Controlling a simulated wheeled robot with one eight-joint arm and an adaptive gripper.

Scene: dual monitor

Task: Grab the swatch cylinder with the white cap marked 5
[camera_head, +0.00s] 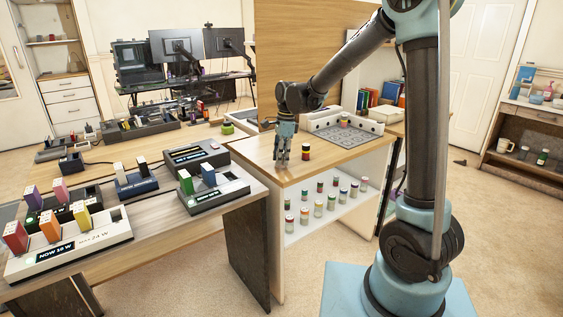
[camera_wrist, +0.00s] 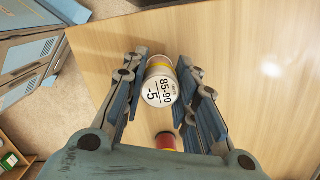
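The swatch cylinder with a white cap (camera_wrist: 158,90) stands between my gripper's fingers in the wrist view. Its cap reads "85-90" and "-5", and a yellow band shows on its side. My gripper (camera_wrist: 160,85) is open, with a finger on either side of the cylinder and narrow gaps visible. In the head view my gripper (camera_head: 282,156) points down over the wooden tabletop, and its fingers hide the white-capped cylinder. A red-topped cylinder (camera_wrist: 166,141) stands close by, nearer the palm in the wrist view. A banded cylinder (camera_head: 306,152) stands right of my gripper in the head view.
A white-walled tray (camera_head: 318,124) with a grey patterned floor sits behind on the same cabinet, with a cylinder in it. Several capped cylinders (camera_head: 318,208) stand on the shelf below. A desk (camera_head: 235,198) with swatch holders is at left.

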